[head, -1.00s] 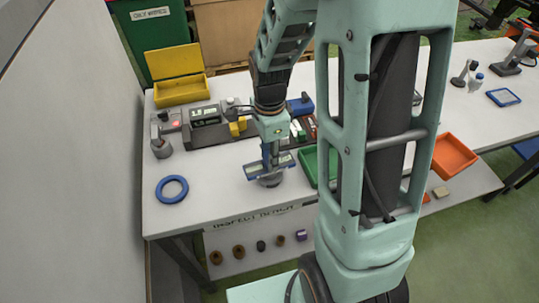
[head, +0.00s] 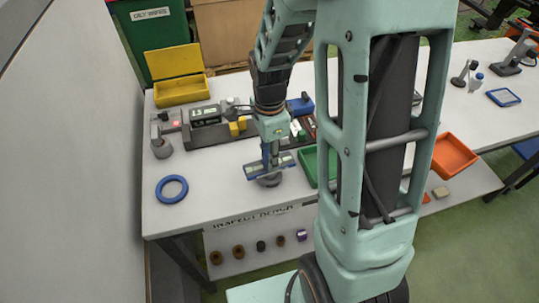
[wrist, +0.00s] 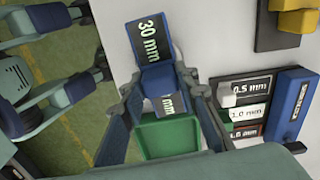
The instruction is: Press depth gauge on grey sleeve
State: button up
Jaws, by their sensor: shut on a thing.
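The depth gauge (head: 284,160) is a blue piece with a crosswise bar and dark labels. In the wrist view its label (wrist: 150,38) reads 30 mm. My gripper (head: 270,148) is shut on the gauge's blue upright part and points down. The grey sleeve (head: 269,181) is a short dark round piece standing on the bench, directly under the gauge's bar. The bar looks to be at the sleeve's top, but whether it touches cannot be told. The sleeve is hidden in the wrist view.
A blue ring (head: 172,189) lies left on the white bench (head: 215,170). Behind are a grey device with a display (head: 206,116) and an open yellow box (head: 182,92). A green tray (head: 309,166) stands just right of the sleeve, an orange tray (head: 455,156) further right.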

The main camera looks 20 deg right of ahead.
jog(key=shift+r+p, duration=2.7)
jog(key=shift+r, duration=0.85)
jog(key=shift+a+f, duration=0.1)
